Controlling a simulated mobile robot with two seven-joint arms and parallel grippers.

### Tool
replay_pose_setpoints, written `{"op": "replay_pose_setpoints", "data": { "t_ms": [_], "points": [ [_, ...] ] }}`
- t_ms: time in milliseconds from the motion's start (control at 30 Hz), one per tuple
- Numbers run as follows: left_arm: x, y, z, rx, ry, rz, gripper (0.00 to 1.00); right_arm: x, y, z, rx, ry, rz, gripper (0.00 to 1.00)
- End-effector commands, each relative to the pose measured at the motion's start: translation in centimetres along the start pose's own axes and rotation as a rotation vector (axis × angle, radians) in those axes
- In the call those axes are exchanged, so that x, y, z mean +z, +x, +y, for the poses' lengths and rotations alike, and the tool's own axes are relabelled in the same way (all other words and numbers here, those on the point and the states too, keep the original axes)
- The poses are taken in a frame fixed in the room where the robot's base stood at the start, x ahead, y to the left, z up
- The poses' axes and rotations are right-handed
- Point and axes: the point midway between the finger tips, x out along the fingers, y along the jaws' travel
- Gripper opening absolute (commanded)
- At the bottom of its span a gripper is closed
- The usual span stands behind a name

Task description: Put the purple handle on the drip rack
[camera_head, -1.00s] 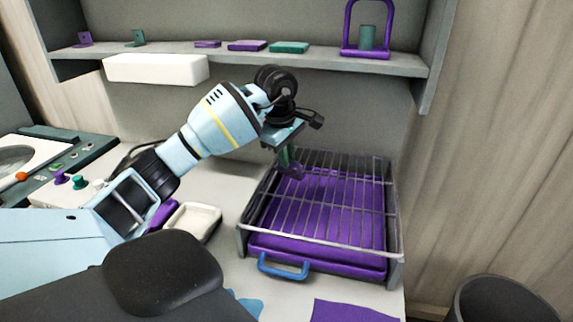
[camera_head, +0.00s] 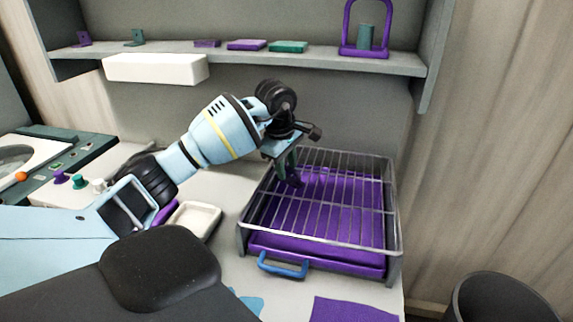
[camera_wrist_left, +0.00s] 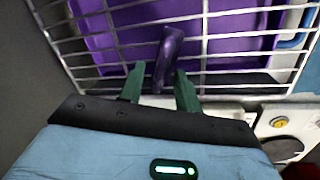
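The purple handle (camera_wrist_left: 168,50) lies between and just beyond the green fingertips of my left gripper (camera_wrist_left: 160,75) in the left wrist view. A gap shows on the handle's left, and its right side is close to the other finger. In the head view the handle (camera_head: 293,181) is a small dark purple shape below my left gripper (camera_head: 287,172), at the rack's back left. The drip rack (camera_head: 322,240) is a wire grid over a purple tray (camera_head: 315,252). The handle is over the wires; I cannot tell exactly how it touches them. My right gripper is out of view.
A shelf (camera_head: 340,62) above the rack holds small purple and green pieces and a purple frame (camera_head: 346,25). A white dish (camera_head: 192,220) stands left of the rack, and a blue pull (camera_head: 283,267) sticks out at the front. A dark bin (camera_head: 500,300) is at lower right.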

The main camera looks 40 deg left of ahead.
Motion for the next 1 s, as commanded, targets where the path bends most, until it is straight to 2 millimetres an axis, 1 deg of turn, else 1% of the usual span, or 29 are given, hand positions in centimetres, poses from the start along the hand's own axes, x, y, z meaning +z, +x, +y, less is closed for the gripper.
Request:
{"op": "replay_pose_setpoints", "data": {
  "t_ms": [167,267,367,600,700,833,1000],
  "points": [
    [0.0,-0.2,0.1,0.001,0.0,-0.001,0.34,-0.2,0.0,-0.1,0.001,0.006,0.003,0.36],
    [0.0,-1.1,0.2,0.004,0.0,-0.001,0.34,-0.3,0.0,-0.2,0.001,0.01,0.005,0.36],
    [0.0,-2.5,0.2,0.005,0.001,-0.001,0.34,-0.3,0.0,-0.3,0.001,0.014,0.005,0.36],
    [0.0,-7.4,0.2,0.005,0.0,-0.001,0.34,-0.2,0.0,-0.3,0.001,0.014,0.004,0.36],
    [0.0,-9.2,0.2,0.004,0.0,-0.001,0.34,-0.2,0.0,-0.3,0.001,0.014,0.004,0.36],
    [0.0,-11.0,0.2,0.003,0.0,-0.001,0.34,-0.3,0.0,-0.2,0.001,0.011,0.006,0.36],
    [0.0,-12.2,0.1,0.0,-0.001,0.0,0.34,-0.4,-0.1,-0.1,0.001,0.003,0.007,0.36]
  ]
}}
